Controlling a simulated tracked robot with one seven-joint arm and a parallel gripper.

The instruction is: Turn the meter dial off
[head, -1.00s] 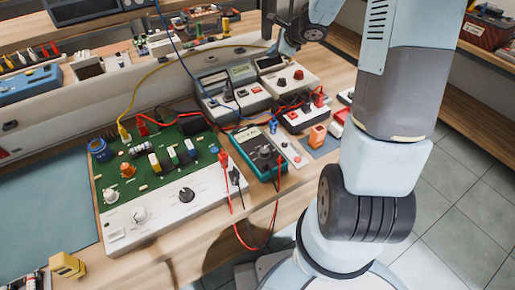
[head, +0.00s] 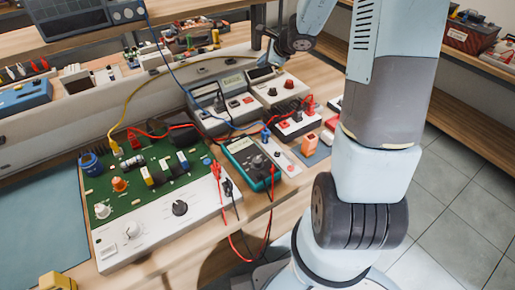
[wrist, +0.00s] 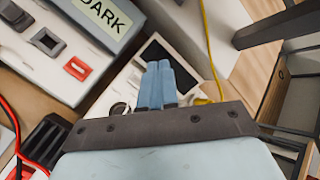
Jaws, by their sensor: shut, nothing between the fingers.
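The teal handheld meter (head: 250,163) lies on the bench in the middle of the head view, its display at its upper end. Its dark round dial (head: 259,161) is on its face; its setting is too small to read. My gripper (head: 270,57) is at the back, well above and beyond the meter, close over a pale instrument with a dark screen (head: 262,74). In the wrist view its two blue fingers (wrist: 156,84) are together and empty, in front of that dark screen (wrist: 155,50). The teal meter does not show in the wrist view.
A grey instrument reading "DARK" (wrist: 105,12) with a red button (wrist: 78,68) is beside my fingers. Red and black leads (head: 240,240) hang over the front edge near the meter. A green circuit board (head: 150,180) with a white knob panel (head: 155,230) lies left.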

